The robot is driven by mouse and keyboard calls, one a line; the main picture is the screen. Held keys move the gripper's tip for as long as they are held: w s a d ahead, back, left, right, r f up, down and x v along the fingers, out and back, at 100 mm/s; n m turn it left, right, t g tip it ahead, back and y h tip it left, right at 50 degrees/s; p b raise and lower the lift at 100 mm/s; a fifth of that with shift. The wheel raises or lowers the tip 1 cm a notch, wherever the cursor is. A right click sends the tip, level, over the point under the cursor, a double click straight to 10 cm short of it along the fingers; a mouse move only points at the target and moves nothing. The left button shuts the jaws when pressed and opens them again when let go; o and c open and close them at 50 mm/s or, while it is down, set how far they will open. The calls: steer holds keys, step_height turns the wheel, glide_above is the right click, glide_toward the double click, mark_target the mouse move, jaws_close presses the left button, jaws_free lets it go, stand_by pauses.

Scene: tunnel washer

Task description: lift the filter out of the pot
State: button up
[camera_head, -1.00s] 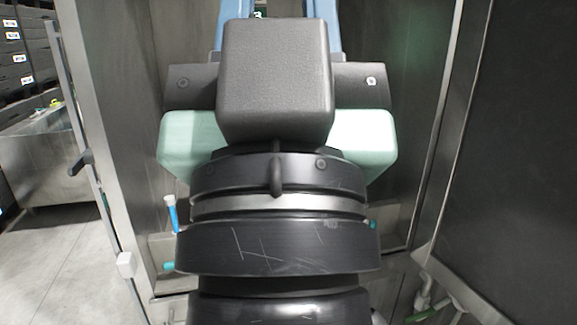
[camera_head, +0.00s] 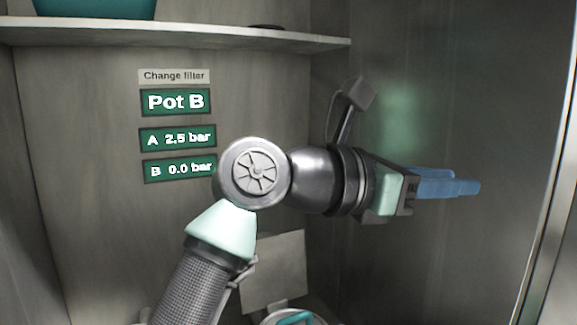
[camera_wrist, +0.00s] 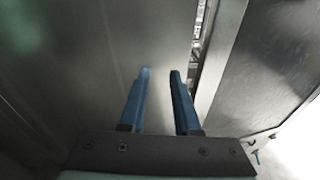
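My gripper (camera_head: 462,186) is held sideways in the head view, its blue fingers pointing right towards the metal side wall. In the wrist view my gripper (camera_wrist: 160,73) has its two fingers apart with nothing between them. At the bottom edge of the head view a round metal rim shows, with a teal handle (camera_head: 291,317) over it. It lies below and left of my gripper, well apart from it. It is cut off by the frame, so I cannot tell whether it is the pot or the filter. No filter shows clearly.
Signs on the back wall read "Change filter", "Pot B" (camera_head: 176,102), "A 2.5 bar" (camera_head: 177,138) and "B 0.0 bar" (camera_head: 180,169). A shelf (camera_head: 180,35) with a teal container (camera_head: 95,8) runs above. Metal side walls enclose the space.

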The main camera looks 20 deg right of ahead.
steer(key=w+a+f+t+y, duration=0.1)
steer(key=w+a+f+y, duration=0.3)
steer(key=w+f, duration=0.15)
steer(key=n+y+p, duration=0.1)
steer(key=n+y, duration=0.1)
steer(key=y, duration=0.6)
glide_toward(290, 317)
steer(key=shift+t+y, duration=0.4)
steer(key=x, duration=0.1)
steer(key=p+x, duration=0.1)
steer(key=x, duration=0.1)
steer(key=p+x, duration=0.1)
steer(key=x, duration=0.1)
steer(key=shift+s+d, duration=0.3)
steer(key=shift+s, duration=0.1)
steer(key=shift+p+x, duration=1.3)
steer(key=shift+x, duration=1.55)
jaws_close()
steer(key=shift+r, duration=0.1)
